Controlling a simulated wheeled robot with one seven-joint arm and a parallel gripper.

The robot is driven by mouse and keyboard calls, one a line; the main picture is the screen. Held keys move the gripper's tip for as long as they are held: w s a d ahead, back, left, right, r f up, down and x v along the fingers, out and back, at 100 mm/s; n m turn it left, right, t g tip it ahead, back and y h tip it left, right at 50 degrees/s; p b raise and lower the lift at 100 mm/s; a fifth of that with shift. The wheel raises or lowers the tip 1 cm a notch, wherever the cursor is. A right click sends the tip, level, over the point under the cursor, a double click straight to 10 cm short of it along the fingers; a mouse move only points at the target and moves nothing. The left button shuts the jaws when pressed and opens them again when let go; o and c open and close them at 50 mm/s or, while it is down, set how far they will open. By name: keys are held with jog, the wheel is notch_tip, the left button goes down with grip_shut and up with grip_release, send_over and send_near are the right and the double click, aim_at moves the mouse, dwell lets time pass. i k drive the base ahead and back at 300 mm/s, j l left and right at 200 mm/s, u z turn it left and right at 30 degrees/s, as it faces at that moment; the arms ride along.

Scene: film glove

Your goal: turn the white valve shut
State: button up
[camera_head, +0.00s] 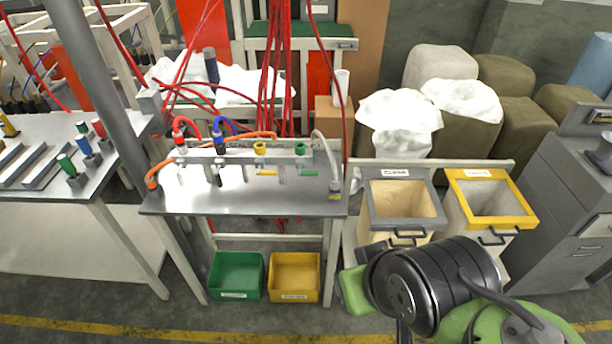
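A pale manifold bar (235,155) with small valves stands on a grey-topped bench (240,197), left of centre. Under the bar, a pale lever (180,173) hangs at the left end, and a dark-tipped lever (219,177) points down beside it. A yellow lever (267,173) and a green lever (308,173) lie level, pointing sideways. The valves are too small to tell surely which is the white one or how it is turned. My gripper is not in view; black links of my arm show at the lower right, apart from the bench.
Red, blue, orange and grey hoses join the manifold. A green bin (236,276) and a yellow bin (295,277) sit below the bench. A grey-rimmed bin (403,207) and a yellow-rimmed bin (492,199) stand to its right. A grey post (100,85) rises at the left. The floor in front is clear.

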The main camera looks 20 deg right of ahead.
aim_at(178, 174)
jog(key=i+j+u, duration=0.15)
jog(key=u, duration=0.3)
jog(key=i+u, duration=0.6)
jog(key=u, duration=0.3)
jog(key=i+u, duration=0.25)
jog(key=u, duration=0.2)
jog(key=i+l+u, duration=0.2)
jog(key=u, duration=0.25)
